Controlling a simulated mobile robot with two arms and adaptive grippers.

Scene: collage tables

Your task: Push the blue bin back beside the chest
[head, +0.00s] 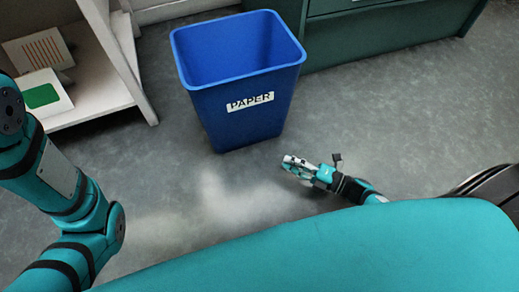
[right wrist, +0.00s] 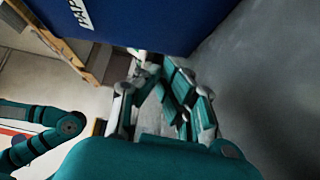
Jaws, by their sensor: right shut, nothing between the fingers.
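The blue bin (head: 235,112), labelled PAPER, stands upright and empty-looking on the grey floor at the upper middle of the head view. The dark green chest (head: 385,32) is behind it and to its right. My right gripper (head: 290,164) is shut and empty, low near the floor, just in front of the bin's lower right side. In the right wrist view the bin (right wrist: 170,22) fills the top, close beyond my right gripper's fingers (right wrist: 150,58); whether they touch it I cannot tell. My left arm shows at the left, but its gripper is out of view.
A white open shelf (head: 92,95) stands left of the bin, holding a card with red stripes (head: 38,50) and one with a green patch (head: 42,95). The floor (head: 430,110) is clear in front of the chest and right of the bin.

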